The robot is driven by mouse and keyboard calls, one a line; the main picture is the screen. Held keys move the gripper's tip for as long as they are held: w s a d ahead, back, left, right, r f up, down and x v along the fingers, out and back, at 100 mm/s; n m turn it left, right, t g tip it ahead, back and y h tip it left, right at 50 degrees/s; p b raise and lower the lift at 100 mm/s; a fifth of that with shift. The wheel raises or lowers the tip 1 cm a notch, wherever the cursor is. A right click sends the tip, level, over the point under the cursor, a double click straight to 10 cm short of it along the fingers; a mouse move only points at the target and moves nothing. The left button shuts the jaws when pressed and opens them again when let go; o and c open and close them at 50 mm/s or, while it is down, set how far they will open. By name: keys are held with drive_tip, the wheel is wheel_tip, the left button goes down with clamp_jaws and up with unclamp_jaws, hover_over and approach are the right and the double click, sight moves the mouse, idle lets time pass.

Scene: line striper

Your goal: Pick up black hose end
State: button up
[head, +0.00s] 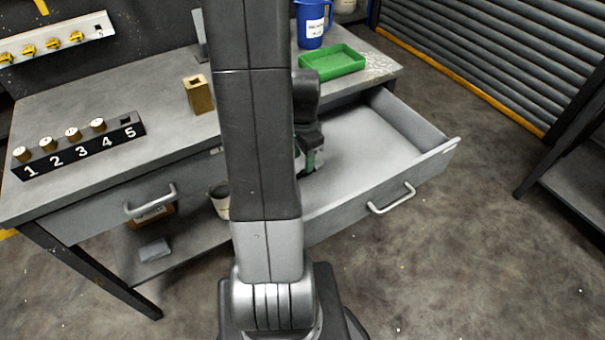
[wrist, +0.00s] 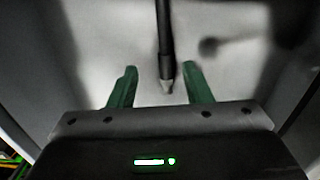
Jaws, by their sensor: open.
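In the wrist view the black hose end (wrist: 165,45) is a dark rod with a lighter grey tip, reaching down from the top edge. Its tip sits between the two green fingers of my gripper (wrist: 157,88), closer to the right finger. My gripper is open, and a gap shows between the hose end and the left finger. In the head view my gripper (head: 308,165) is inside the open drawer (head: 375,145), partly hidden behind my arm. The hose end cannot be made out in the head view.
The drawer walls surround my gripper. On the bench (head: 165,115) stand a numbered black block (head: 80,150) with several brass pieces, a brass block (head: 198,95), a green tray (head: 333,62) and a blue jug (head: 312,25). Open floor (head: 480,230) lies to the right.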

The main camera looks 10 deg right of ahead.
drive_tip(key=shift+w+d+f+b, duration=0.1)
drive_tip(key=shift+w+f+b, duration=0.15)
drive_tip(key=shift+f, duration=1.25)
drive_tip(key=shift+w+f+b, duration=0.1)
drive_tip(key=shift+w+f, duration=0.1)
drive_tip(key=shift+f, duration=1.3)
clamp_jaws()
